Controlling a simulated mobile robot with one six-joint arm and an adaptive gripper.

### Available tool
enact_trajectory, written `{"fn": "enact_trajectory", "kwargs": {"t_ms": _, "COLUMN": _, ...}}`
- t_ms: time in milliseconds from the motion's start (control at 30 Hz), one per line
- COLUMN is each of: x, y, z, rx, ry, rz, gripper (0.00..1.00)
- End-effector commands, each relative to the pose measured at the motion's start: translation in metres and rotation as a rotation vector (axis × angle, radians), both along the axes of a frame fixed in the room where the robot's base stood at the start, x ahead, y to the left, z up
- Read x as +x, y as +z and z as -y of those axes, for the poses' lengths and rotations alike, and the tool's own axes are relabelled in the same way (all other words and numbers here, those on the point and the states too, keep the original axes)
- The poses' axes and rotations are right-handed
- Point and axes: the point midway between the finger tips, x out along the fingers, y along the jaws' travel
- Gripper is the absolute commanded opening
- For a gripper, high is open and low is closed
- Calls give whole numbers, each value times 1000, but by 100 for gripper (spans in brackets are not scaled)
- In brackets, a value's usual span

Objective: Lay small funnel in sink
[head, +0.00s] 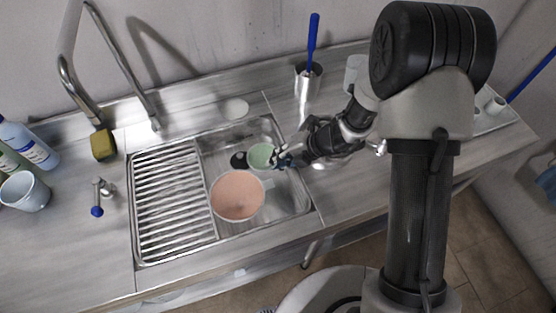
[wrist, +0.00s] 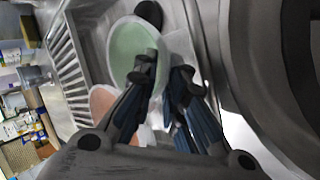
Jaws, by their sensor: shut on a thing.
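The small funnel, a light green round piece (head: 261,155), is over the sink (head: 188,219), toward the back of its basin. My gripper (head: 279,158) reaches in from the right and is shut on the funnel's near edge. In the wrist view the green funnel (wrist: 131,44) shows its wide round face beyond the fingertips (wrist: 160,78). Its spout is hidden. I cannot tell whether it touches the basin floor.
A larger salmon-coloured vessel (head: 237,196) sits in the basin, just in front of the funnel. A black round thing (head: 238,160) is left of the funnel. A ribbed drainboard (head: 172,200) fills the sink's left side. A metal cup (head: 307,82) holds a blue-handled brush.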

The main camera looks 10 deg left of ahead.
Motion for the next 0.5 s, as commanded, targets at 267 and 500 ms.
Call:
{"fn": "enact_trajectory", "kwargs": {"t_ms": 267, "x": 0, "y": -5, "z": 0, "rx": 0, "ry": 1, "rz": 0, "gripper": 0}}
{"fn": "enact_trajectory", "kwargs": {"t_ms": 500, "x": 0, "y": -9, "z": 0, "rx": 0, "ry": 1, "rz": 1, "gripper": 17}}
